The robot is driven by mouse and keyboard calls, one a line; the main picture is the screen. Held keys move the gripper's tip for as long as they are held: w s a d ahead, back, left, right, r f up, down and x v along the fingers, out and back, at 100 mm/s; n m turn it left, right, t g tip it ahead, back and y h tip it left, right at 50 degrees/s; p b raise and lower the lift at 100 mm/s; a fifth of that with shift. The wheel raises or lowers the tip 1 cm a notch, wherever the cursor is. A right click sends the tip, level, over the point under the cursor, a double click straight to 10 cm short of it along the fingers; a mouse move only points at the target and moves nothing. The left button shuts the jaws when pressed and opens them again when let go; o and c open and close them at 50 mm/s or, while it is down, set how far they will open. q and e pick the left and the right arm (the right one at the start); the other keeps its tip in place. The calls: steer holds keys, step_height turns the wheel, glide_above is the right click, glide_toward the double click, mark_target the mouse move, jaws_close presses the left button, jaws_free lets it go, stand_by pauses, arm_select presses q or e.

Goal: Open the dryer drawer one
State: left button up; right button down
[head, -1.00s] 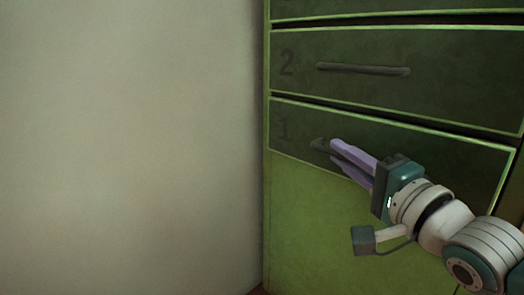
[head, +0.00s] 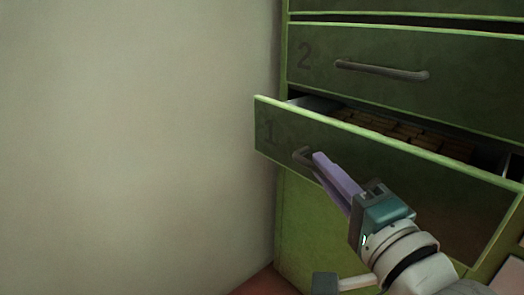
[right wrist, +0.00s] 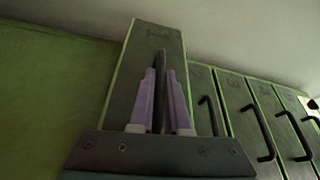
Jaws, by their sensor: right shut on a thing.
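Drawer one (head: 400,172) of the green cabinet, marked "1", stands partly open in the head view. Cork-coloured pieces (head: 405,131) lie in rows inside it. My right gripper (head: 318,166) is shut on the drawer's dark bar handle (head: 301,154), near the handle's left end. In the right wrist view, the purple fingers (right wrist: 161,100) lie on both sides of the handle (right wrist: 160,65). Part of the handle is hidden behind the fingers in the head view. My left gripper is not in view.
Drawer two (head: 455,85), with its own bar handle (head: 382,69), is shut above. More handled drawers show in the right wrist view (right wrist: 262,120). A pale wall (head: 130,150) stands at the left. A bit of reddish floor (head: 265,283) shows below.

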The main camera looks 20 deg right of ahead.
steer(key=c, duration=0.9)
jaws_free()
steer(key=shift+s+f+p, duration=0.2)
steer(key=shift+s+p, duration=0.75)
steer(key=shift+s, duration=1.55)
steer(key=shift+s+f+p, duration=0.15)
steer(key=shift+s+p, duration=0.75)
steer(key=shift+s, duration=1.6)
